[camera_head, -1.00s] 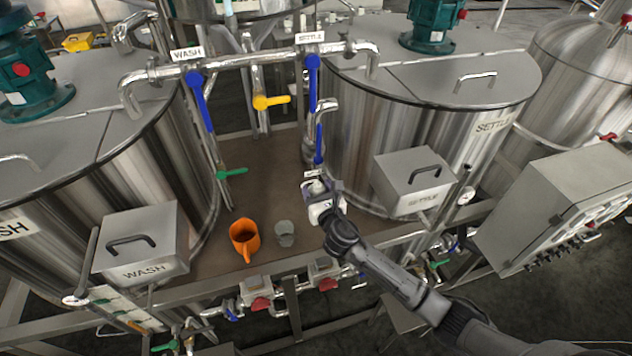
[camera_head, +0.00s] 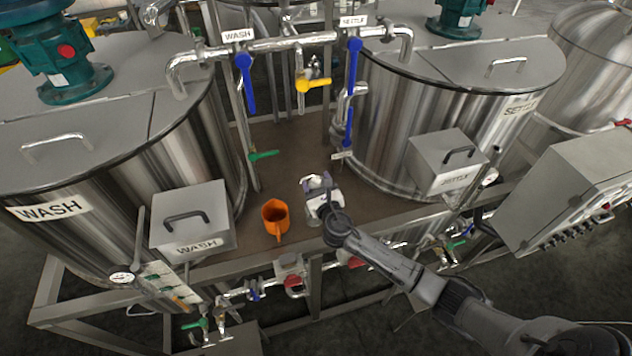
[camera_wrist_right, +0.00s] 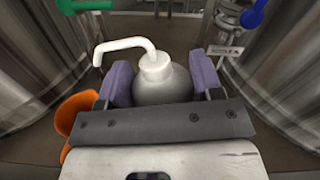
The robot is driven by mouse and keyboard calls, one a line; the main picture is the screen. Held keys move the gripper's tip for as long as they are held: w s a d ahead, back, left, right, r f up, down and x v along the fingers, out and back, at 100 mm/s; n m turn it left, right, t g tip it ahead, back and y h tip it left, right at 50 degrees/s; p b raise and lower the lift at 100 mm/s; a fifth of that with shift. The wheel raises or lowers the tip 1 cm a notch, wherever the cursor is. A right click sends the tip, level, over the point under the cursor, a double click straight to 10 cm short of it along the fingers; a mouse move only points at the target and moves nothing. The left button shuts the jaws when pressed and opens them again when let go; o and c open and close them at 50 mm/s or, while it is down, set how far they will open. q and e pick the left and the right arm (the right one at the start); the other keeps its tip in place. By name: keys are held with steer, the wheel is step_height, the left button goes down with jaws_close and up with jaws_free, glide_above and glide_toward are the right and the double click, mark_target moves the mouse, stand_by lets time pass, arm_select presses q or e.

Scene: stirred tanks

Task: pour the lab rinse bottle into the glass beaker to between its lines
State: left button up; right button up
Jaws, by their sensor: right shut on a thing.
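My right gripper (camera_head: 317,182) is shut on the lab rinse bottle. In the right wrist view the bottle (camera_wrist_right: 165,82) is a grey-white body with a white cap and a bent spout pointing left, between the purple fingers of the gripper (camera_wrist_right: 160,85). In the head view the gripper and bottle are above the brown deck, to the right of the orange jug; the bottle is mostly hidden there. The glass beaker cannot be made out now; my right gripper and forearm cover the area beside the jug. My left gripper is out of view.
The orange jug (camera_head: 276,218) stands on the brown deck (camera_head: 285,150), close left of the gripper. The WASH tank (camera_head: 180,165) and its box (camera_head: 190,220) flank the left; the SETTLE tank (camera_head: 400,120) flanks the right. Pipes and valves rise behind.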

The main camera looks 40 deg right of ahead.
steer(key=shift+d+f+n, duration=0.1)
steer(key=shift+f+n, duration=0.35)
steer(key=shift+n, duration=0.25)
steer(key=shift+r, duration=0.15)
steer(key=s+a+r+n+t+y, duration=0.1)
steer(key=s+a+r+n+y, duration=0.15)
steer(key=s+a+r, duration=0.45)
steer(key=s+a+r+n+y, duration=0.2)
steer(key=s+a+r+y, duration=0.1)
steer(key=a+r, duration=0.75)
steer(key=w+d+f+m+h, duration=0.1)
steer(key=w+d+f+h, duration=0.1)
steer(key=d+f, duration=0.3)
steer(key=w+d+f+m+h+p, duration=0.1)
steer(key=w+d+f, duration=0.3)
steer(key=d+f, duration=0.2)
steer(key=w+d+f+m+g+h+p, duration=0.1)
steer(key=w+d+f+m+h, duration=0.1)
steer(key=d+f, duration=0.4)
steer(key=shift+w+d+f+h, duration=0.1)
steer(key=shift+w+f+h, duration=0.1)
steer(key=shift+w, duration=0.25)
steer(key=shift+w+d+f+h, duration=0.1)
steer(key=shift+w+h, duration=0.05)
steer(key=shift+w, duration=0.25)
steer(key=shift+w+d+f, duration=0.1)
steer(key=shift+d+f, duration=0.05)
steer(key=shift+f, duration=0.15)
steer(key=shift+n, duration=0.25)
